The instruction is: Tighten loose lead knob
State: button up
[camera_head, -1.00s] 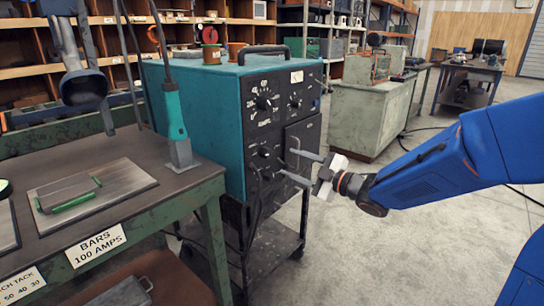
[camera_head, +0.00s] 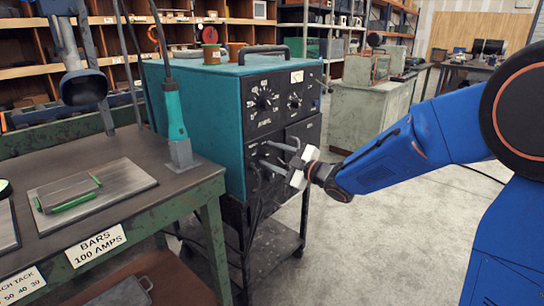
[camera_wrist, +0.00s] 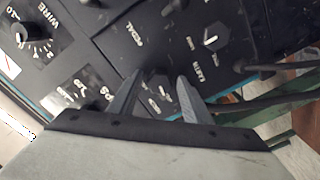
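The teal machine with a black front panel (camera_head: 290,135) carries several dark knobs and plugged leads. My gripper (camera_head: 265,153) is at the lower part of this panel, its two fingers apart and pointing at it. A knob beside the EARTH label (camera_wrist: 213,38) lies to the right of the fingers. Dark leads (camera_wrist: 285,66) run off to the right. Which knob is the loose lead knob cannot be told.
A green-framed workbench (camera_head: 135,165) with a metal plate and a torch in a holder (camera_head: 175,120) stands left of the machine. The machine rests on a black cart (camera_head: 275,240). Open floor lies to the right. A grey-green cabinet (camera_head: 365,115) stands behind.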

jog(key=c, duration=0.9)
jog(key=shift+m, duration=0.4)
jog(key=m, duration=0.3)
jog(key=shift+f, duration=0.1)
jog(key=m, duration=0.3)
jog(key=shift+m, duration=0.3)
jog(key=m, duration=0.4)
jog(key=shift+s, duration=0.1)
jog(key=shift+m, duration=2)
